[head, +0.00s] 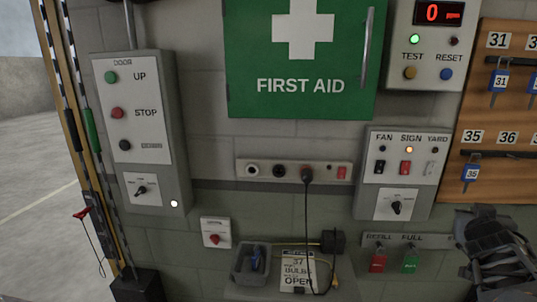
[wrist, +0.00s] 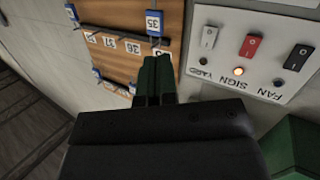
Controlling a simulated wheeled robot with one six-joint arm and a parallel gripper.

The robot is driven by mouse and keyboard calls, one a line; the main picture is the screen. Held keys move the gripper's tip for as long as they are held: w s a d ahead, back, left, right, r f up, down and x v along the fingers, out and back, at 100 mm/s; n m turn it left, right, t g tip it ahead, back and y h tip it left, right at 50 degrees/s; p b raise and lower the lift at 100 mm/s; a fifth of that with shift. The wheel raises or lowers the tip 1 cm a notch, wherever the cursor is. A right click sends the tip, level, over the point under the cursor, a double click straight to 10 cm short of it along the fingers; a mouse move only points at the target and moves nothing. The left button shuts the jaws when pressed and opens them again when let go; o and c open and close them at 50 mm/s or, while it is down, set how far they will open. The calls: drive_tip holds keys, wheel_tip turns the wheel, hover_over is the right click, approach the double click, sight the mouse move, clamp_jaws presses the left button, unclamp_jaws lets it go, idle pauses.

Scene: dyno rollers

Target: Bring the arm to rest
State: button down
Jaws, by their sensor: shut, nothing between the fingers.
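My gripper (head: 488,238) is at the lower right of the head view, in front of the wall and below the key board. In the wrist view its two dark fingers (wrist: 157,72) lie together with no gap and nothing held. The fingers point toward the wooden key board (wrist: 125,48), which is turned upside down in that view. I cannot tell the exact distance between the fingertips and the board. The rest of my arm is mostly outside the head view.
The fan, sign and yard switch panel (head: 402,170) is left of my gripper; its sign lamp glows. Refill and full tags (head: 394,241) hang below it. A shelf with a grey bin (head: 250,264) is lower centre.

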drive_tip(key=s+a+f+g+y, duration=0.45)
drive_tip(key=a+f+g, duration=0.25)
drive_tip(key=a+f, duration=0.4)
drive_tip(key=s+a+f+n+y, duration=0.2)
drive_tip(key=a, duration=0.8)
drive_tip(key=s+a+f+n+g+y, duration=0.1)
drive_tip(key=s+a+f+n+y, duration=0.1)
drive_tip(key=a, duration=0.9)
drive_tip(key=shift+s+f+n+y, duration=0.15)
drive_tip(key=shift+s+n+y, duration=0.5)
drive_tip(key=shift+n, duration=0.15)
